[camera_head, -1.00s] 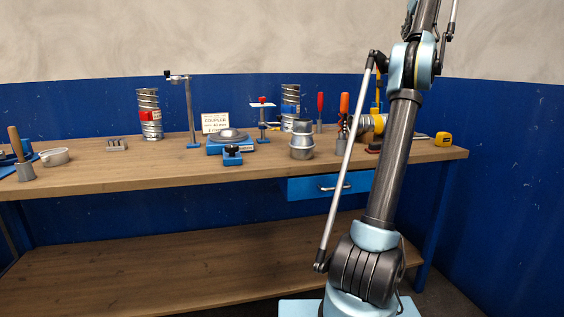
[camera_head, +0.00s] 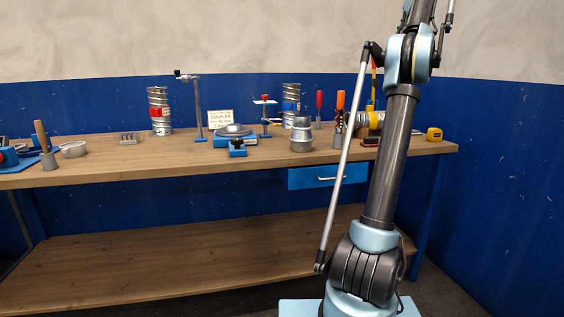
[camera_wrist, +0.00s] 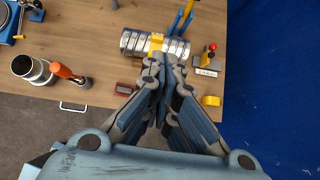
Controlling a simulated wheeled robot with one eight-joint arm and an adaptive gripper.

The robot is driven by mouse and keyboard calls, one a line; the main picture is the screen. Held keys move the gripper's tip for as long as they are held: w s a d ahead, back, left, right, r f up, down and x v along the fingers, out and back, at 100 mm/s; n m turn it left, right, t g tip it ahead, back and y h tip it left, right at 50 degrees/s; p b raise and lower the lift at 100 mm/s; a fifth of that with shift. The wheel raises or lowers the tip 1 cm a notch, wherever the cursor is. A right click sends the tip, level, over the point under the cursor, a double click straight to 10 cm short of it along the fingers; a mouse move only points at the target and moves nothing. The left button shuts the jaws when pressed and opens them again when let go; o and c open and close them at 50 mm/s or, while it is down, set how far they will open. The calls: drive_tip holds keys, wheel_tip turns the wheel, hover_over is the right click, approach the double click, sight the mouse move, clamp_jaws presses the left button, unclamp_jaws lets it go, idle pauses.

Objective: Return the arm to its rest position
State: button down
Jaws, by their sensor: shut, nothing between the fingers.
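My gripper (camera_wrist: 163,62) shows in the wrist view, its two fingertips together and nothing between them. It points down and hangs above the right part of the workbench and its front edge. In the head view my arm rises upright at the right of centre and leaves the top of the picture, so the gripper is hidden there. The wrist view shows a spiral duct piece with a yellow band (camera_wrist: 130,42) beyond the fingertips, apart from them as far as I can tell.
The wooden workbench (camera_head: 100,166) runs across in front, with a blue drawer (camera_head: 310,178). On it stand a red-marked duct (camera_head: 158,112), a blue-marked duct (camera_head: 291,92), a metal coupler (camera_head: 301,138), a sign (camera_head: 220,119) and a yellow tape measure (camera_head: 434,134). A blue wall (camera_head: 510,160) closes the right.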

drive_tip(key=s+a+f+n+g, duration=0.4)
drive_tip(key=s+a+f+n, duration=1.35)
drive_tip(key=a+f, duration=0.45)
drive_tip(key=s+a+f+n, duration=0.3)
drive_tip(key=s+f+n, duration=0.2)
drive_tip(key=s+f, duration=0.6)
drive_tip(key=s+a+f+n+g+h, duration=0.1)
drive_tip(key=s+a+f+n, duration=0.2)
drive_tip(key=s+f+n, duration=0.3)
drive_tip(key=s+a+f+n+g, duration=0.1)
drive_tip(key=s+a+f+n, duration=0.2)
drive_tip(key=s+f, duration=1.2)
wheel_tip(320, 180, down, 10)
drive_tip(key=shift+s+r+n, duration=0.15)
drive_tip(key=shift+s+n, duration=0.2)
drive_tip(key=shift+n, duration=0.9)
